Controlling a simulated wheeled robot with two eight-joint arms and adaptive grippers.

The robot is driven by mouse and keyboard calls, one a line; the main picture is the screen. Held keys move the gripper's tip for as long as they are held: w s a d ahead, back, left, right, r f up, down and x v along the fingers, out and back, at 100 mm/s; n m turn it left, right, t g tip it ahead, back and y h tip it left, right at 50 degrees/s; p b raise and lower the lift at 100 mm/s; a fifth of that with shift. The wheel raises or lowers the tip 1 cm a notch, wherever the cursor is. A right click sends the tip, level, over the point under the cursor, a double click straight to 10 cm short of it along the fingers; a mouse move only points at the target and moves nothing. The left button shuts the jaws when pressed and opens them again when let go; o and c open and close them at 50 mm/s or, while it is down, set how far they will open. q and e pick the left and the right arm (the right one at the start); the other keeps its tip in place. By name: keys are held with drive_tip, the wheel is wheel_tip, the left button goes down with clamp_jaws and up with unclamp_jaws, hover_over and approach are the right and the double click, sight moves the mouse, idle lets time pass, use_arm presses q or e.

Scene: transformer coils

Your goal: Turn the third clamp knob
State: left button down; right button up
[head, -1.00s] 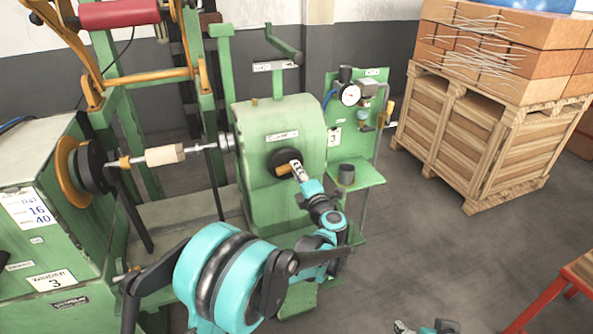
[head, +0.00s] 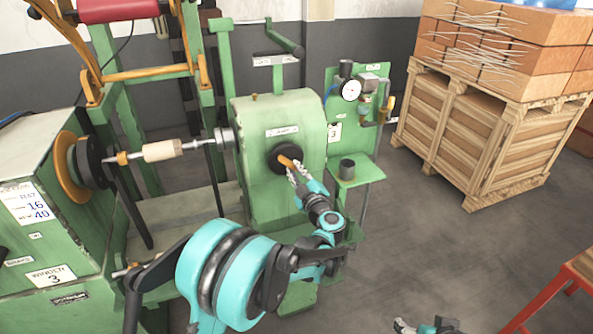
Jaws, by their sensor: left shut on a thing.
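The clamp knob (head: 280,168) is a round black disc with an orange bar (head: 286,162) across it, on the front of a green tailstock housing (head: 262,123). The orange bar slants down to the right. My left gripper (head: 293,170) is shut on the bar from the front right, and its fingers hide part of the knob. My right gripper (head: 403,326) shows only in part at the bottom edge, away from the machine; its jaw state is unclear.
A shaft with a pale wooden core (head: 163,151) runs left to the winder (head: 45,215) labelled 3. A crate (head: 480,135) stands further right; the floor between is open.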

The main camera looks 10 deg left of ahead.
use_arm(q)
drive_tip(key=m, duration=0.4)
drive_tip(key=shift+s+a+f+m, duration=0.2)
drive_tip(key=shift+a+f+m, duration=0.1)
drive_tip(key=shift+m, duration=0.1)
idle(0.4)
drive_tip(key=c, duration=1.5)
unclamp_jaws()
drive_tip(key=shift+s, duration=0.1)
drive_tip(key=v, duration=1.2)
